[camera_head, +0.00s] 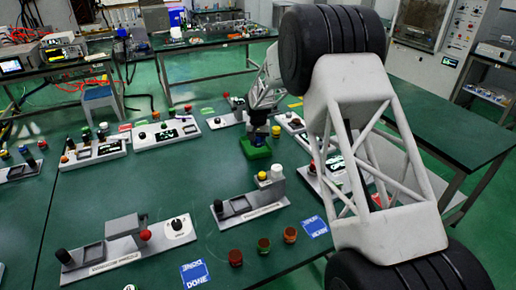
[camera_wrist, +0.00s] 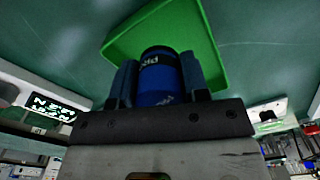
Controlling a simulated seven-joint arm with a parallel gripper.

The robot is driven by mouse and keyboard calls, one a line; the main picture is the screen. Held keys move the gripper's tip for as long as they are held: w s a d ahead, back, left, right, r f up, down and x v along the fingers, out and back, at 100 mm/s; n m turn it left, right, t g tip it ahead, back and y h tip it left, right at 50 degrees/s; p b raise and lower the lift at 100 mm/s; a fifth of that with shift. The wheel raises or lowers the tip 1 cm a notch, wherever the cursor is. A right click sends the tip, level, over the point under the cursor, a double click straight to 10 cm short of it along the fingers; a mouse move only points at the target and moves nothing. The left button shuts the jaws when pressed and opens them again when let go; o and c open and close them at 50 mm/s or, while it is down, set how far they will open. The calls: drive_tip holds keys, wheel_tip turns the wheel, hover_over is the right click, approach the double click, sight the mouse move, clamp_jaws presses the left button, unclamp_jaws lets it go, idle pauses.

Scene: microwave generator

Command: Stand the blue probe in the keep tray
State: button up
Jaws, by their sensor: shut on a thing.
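The blue probe (camera_wrist: 160,76) has a dark top end and white lettering on its side. My gripper (camera_wrist: 157,72) is shut on it, with one dark finger on each side. A bright green tray (camera_wrist: 212,62) lies just beyond the probe in the wrist view. In the head view the green tray (camera_head: 255,152) is on the table with my gripper (camera_head: 258,135) directly above it. The probe looks upright over or in the tray. I cannot tell whether its end touches the tray floor, since my gripper hides much of it.
The green table (camera_head: 150,200) holds several grey instrument panels with knobs. A yellow-topped piece (camera_head: 276,131) stands close right of the tray. Blue DONE cards (camera_head: 194,273) and several small capped pots (camera_head: 236,257) lie at the front. Bare table surrounds the tray's left and front.

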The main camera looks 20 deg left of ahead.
sight(258, 147)
drive_tip(key=shift+f, duration=1.75)
drive_tip(key=shift+f, duration=0.15)
drive_tip(key=o, duration=1.1)
drive_tip(key=shift+r, duration=0.2)
wheel_tip(258, 147, up, 12)
drive_tip(key=shift+f, duration=0.1)
drive_tip(key=shift+d, duration=0.1)
